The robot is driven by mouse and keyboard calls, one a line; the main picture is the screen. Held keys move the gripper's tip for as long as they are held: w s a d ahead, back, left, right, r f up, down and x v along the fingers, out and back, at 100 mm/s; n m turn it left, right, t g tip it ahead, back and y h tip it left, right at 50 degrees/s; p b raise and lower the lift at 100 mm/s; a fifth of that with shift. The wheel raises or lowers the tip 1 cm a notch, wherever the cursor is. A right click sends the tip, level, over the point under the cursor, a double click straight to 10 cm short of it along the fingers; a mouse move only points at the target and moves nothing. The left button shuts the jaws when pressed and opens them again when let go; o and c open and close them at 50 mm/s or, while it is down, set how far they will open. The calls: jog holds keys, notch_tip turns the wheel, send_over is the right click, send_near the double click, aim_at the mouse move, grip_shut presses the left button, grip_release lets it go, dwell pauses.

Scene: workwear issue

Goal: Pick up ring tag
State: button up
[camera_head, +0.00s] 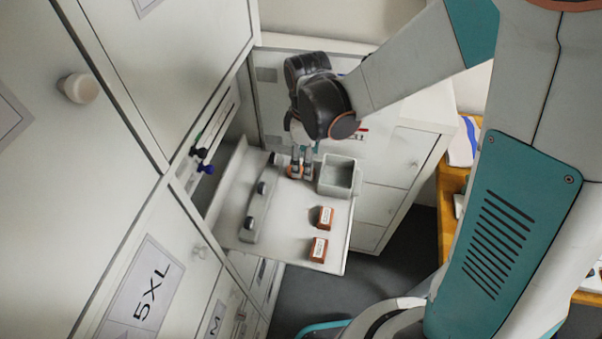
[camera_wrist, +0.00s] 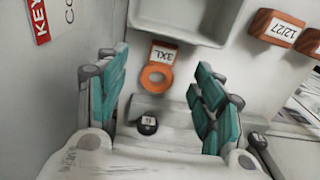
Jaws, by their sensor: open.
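The ring tag, an orange ring with a tab labelled 3XL, lies on the pale shelf in the wrist view (camera_wrist: 157,77). In the head view my gripper's fingers stand over that spot, and only small orange bits show at the fingertips. My gripper (camera_wrist: 160,72) is open, one teal-padded finger on each side of the ring in the wrist view, with nothing held. It points down at the shelf in the head view (camera_head: 301,166). I cannot tell how high the fingertips are above the shelf.
A grey open bin (camera_head: 338,190) stands right beside my gripper. Two orange labelled blocks (camera_head: 325,217) (camera_head: 318,250) sit nearer the front of the pulled-out shelf (camera_head: 285,225). A grey rail with dark knobs (camera_head: 255,212) runs along the left. Cabinet doors (camera_head: 150,290) close off the left.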

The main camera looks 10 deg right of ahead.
notch_tip(320, 180, down, 4)
jog(key=shift+b, duration=0.9)
jog(key=shift+r, duration=0.1)
jog(key=shift+c, duration=0.2)
jog(key=c, duration=0.8)
